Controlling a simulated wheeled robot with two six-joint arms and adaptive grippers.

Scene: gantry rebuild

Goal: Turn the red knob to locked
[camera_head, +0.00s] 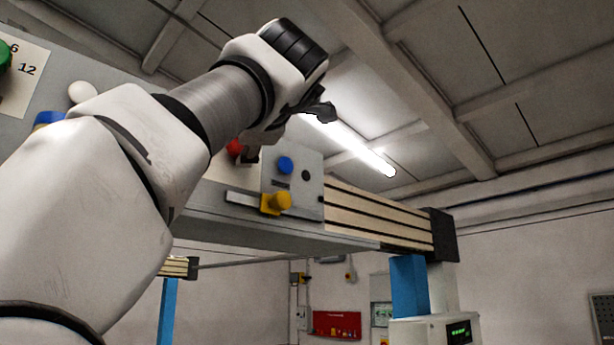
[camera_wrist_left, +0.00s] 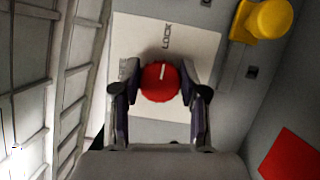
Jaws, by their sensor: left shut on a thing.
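The red knob (camera_wrist_left: 160,82) sits on a pale plate (camera_wrist_left: 205,45) in the left wrist view. Its white mark points up, towards the word LOCK printed on the plate. A second label at the plate's left is partly hidden by a finger. My left gripper (camera_wrist_left: 160,78) has one finger on each side of the knob and is shut on it. In the head view the red knob (camera_head: 234,147) shows only in part, behind my left gripper (camera_head: 250,150) and arm. My right gripper is not in view.
A panel with a blue button (camera_head: 285,165) and a yellow knob (camera_head: 280,201) stands to the right of the red knob. The yellow knob (camera_wrist_left: 268,18) also shows at the upper right of the wrist view. A striped gantry beam (camera_head: 380,217) runs off to the right.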

